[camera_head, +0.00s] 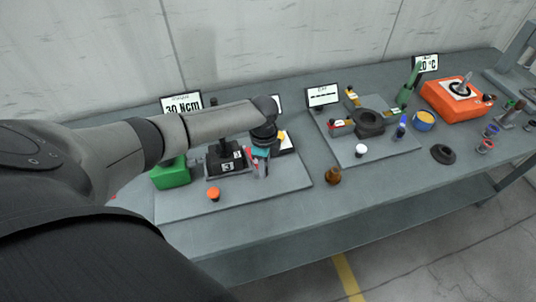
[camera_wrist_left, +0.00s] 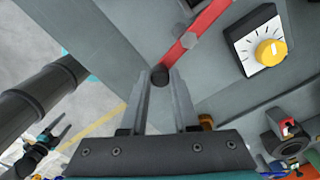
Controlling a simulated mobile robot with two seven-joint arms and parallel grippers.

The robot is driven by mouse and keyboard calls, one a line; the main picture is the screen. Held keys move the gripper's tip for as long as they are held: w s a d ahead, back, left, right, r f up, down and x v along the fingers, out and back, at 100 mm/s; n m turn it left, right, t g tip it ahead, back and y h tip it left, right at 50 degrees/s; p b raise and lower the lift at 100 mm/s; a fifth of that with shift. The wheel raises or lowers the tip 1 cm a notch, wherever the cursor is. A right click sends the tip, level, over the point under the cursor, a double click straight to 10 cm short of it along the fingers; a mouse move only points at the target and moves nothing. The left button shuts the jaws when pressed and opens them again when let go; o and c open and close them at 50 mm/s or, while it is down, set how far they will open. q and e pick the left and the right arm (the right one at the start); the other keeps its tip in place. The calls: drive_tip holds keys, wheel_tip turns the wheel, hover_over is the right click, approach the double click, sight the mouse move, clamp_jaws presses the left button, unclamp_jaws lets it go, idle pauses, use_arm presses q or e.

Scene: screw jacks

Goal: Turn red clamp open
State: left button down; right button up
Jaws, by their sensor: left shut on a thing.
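The red clamp's lever (camera_wrist_left: 210,25) is a long red bar with a black knob (camera_wrist_left: 161,75) at its end, seen in the left wrist view. My left gripper (camera_wrist_left: 161,82) is shut on that black knob, with one finger on either side of it. In the head view my left gripper (camera_head: 261,168) points down at the near board, right of the black block marked 3 (camera_head: 226,158). There the gripper and arm hide most of the clamp. My right gripper (camera_wrist_left: 60,128) is small at the left of the left wrist view, its fingers apart and empty.
A white dial plate with a yellow knob (camera_wrist_left: 271,51) lies close to the lever. A green block (camera_head: 171,175) and an orange knob (camera_head: 213,194) are on the near board. A brown knob (camera_head: 333,176) stands right of it. The table front is mostly clear.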

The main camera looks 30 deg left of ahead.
use_arm(q)
drive_tip(key=shift+s+a+m, duration=0.45)
drive_tip(key=shift+a+m, duration=0.25)
drive_tip(key=shift+m, duration=1.2)
drive_tip(key=shift+s+a+m, duration=0.45)
drive_tip(key=shift+a+m, duration=0.3)
drive_tip(key=shift+m, duration=1.15)
drive_tip(key=shift+s+a+m, duration=0.45)
drive_tip(key=shift+a+m, duration=0.25)
drive_tip(key=shift+m, duration=1.2)
drive_tip(key=c, duration=0.7)
unclamp_jaws()
drive_tip(key=shift+o, duration=0.2)
drive_tip(key=shift+r, duration=0.1)
wheel_tip(320, 180, up, 15)
